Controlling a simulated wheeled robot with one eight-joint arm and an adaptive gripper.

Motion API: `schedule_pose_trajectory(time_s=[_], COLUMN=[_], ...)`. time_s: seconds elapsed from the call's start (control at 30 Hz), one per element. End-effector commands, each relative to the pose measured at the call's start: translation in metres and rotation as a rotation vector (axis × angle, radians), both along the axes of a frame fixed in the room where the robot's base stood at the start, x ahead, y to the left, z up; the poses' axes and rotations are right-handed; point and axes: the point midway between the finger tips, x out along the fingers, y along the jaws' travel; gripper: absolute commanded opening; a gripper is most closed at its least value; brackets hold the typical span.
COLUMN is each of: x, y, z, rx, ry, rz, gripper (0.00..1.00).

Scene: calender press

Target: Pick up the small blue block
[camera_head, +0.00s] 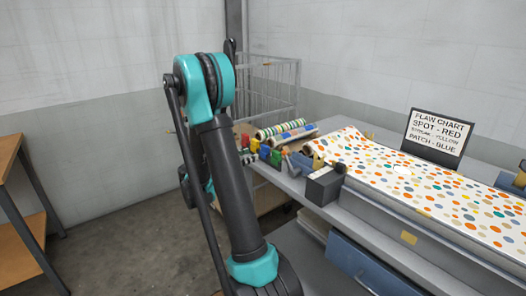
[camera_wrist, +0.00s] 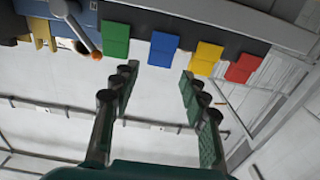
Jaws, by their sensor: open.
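The small blue block (camera_wrist: 163,50) is in the upper middle of the wrist view, between a green block (camera_wrist: 116,41) on its left and a yellow block (camera_wrist: 206,58) on its right. In the head view the blue block (camera_head: 265,152) is small, in the row at the table's left end. My gripper (camera_wrist: 158,74) is open and empty, its two fingers spread either side of the blue block's line. The fingertips appear short of the block, with a gap between. In the head view my arm hides the fingers.
A red block (camera_wrist: 242,68) sits beyond the yellow one. Patterned rolls (camera_head: 285,130) lie behind the row. A black box (camera_head: 323,186) and the dotted sheet (camera_head: 420,185) are to the right. A wire cage (camera_head: 270,85) stands behind; a wooden shelf (camera_head: 20,225) is at far left.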

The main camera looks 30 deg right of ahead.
Motion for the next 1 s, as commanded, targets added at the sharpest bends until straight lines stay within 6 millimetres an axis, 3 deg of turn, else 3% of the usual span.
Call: schedule_pose_trajectory(time_s=[0.3, 0.67, 1.0], x=[0.008, 0.013, 0.021], y=[-0.061, -0.084, -0.126], z=[0.0, 0.0, 0.001], rx=[0.001, 0.002, 0.002], ry=[0.001, 0.001, 0.002], rz=[-0.003, -0.001, -0.001], gripper=[0.45, 0.45, 0.45])
